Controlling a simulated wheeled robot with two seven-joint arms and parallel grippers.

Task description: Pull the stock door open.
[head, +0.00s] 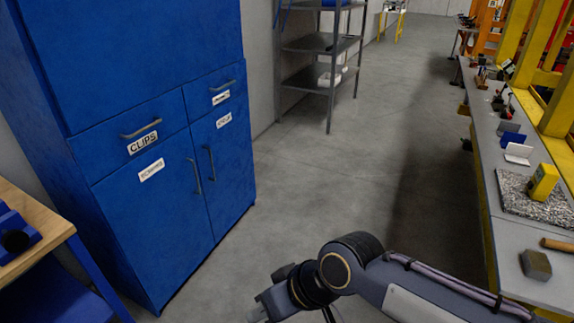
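A blue cabinet (130,40) stands at the left with two drawers above two lower doors. The right lower door (232,165) is closed. Its small white label (224,121) is hard to read and may say STOCK. Its upright grey handle (211,162) is near the seam between the doors. The left lower door (150,225) is also closed, with its own handle (194,176) and a blurred label. My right gripper (262,311) is at the bottom edge, on the floor side of the cabinet and apart from it. Its fingers are mostly cut off. My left gripper is out of view.
A drawer labelled CLIPS (132,126) is shut. A wooden-topped bench (40,215) stands at lower left. A grey shelf rack (330,75) stands beyond the cabinet. A long workbench (500,235) with parts lines the right. The floor (310,190) between is clear.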

